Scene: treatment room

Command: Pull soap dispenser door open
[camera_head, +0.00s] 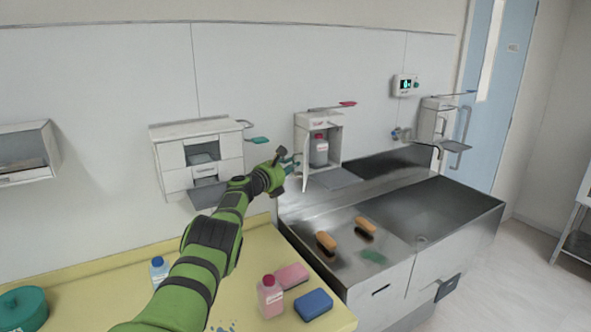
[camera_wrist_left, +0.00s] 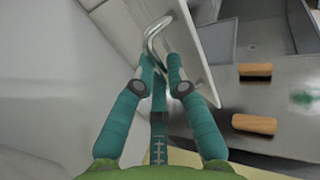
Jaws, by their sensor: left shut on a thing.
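The soap dispenser (camera_head: 334,128) is a white wall box above the sink's left end. Its front is open, and a bottle (camera_head: 319,150) with a pink top stands inside. The door (camera_head: 305,168) juts out from the box's left side, nearly edge-on in the head view. In the left wrist view it is a pale panel (camera_wrist_left: 194,45) with a curved metal handle (camera_wrist_left: 152,38). My left gripper (camera_head: 287,163) is at the door's outer side, its fingers (camera_wrist_left: 160,68) shut on the handle. The fingers partly hide the grip. My right gripper is not in view.
A steel sink (camera_head: 440,210) with two brushes stands below. A white dispenser (camera_head: 175,160) hangs to the left. The yellow counter (camera_head: 110,270) holds bottles and sponges. Another dispenser (camera_head: 428,120) hangs right.

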